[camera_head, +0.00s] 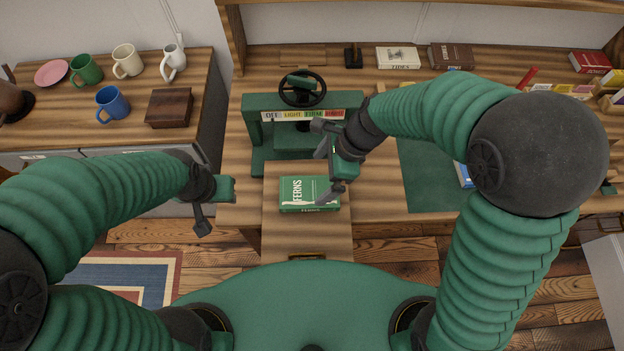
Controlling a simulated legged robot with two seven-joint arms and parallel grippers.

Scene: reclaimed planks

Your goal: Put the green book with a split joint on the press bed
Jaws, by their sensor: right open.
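The green book (310,190), with FERNS on its cover, lies flat on a wooden board (305,232) that juts out in front of the press. A pale strip shows along its near edge; I cannot tell if that is the split joint. The green press (256,128) stands just behind, with a black handwheel and a coloured scale. Its bed is mostly hidden under the frame and plate. My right gripper (326,170) is open, above the book's right side; I cannot tell if it touches. My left gripper (214,206) hangs left of the book, apart from it, its jaws unclear.
A side table at left holds several mugs (112,103), a pink plate (52,73) and a wooden box (169,108). More books (398,58) lie along the back. A green mat (425,180) lies right of the press, partly behind my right arm.

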